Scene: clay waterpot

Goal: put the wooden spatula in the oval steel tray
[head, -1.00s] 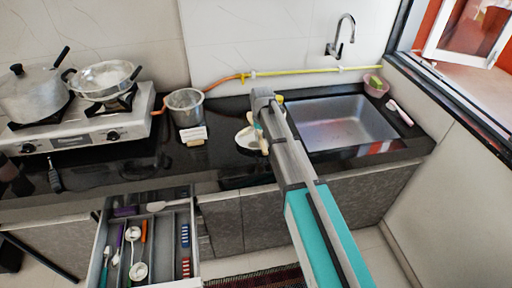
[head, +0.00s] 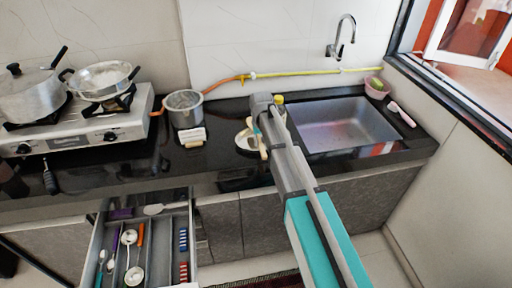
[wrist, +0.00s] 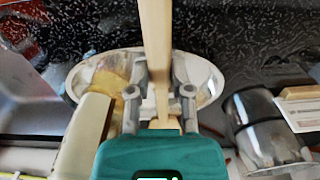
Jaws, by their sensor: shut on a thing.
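My gripper (wrist: 158,92) is shut on the wooden spatula (wrist: 155,35); its pale handle runs between the two fingers and up out of the wrist view. The oval steel tray (wrist: 208,82) lies behind the fingers and spatula in that view, partly covered by them. In the head view the tray (head: 242,143) is a pale oval on the black counter left of the sink, and the spatula (head: 261,143) shows over its right side beside my arm. I cannot tell whether the spatula touches the tray. My fingers are mostly hidden in the head view.
A steel pot (head: 184,110) and a small white-topped block (head: 192,138) stand left of the tray. The sink (head: 342,125) is to the right. A yellow hose (head: 310,71) runs along the wall. An open drawer (head: 189,262) with utensils juts out below the counter.

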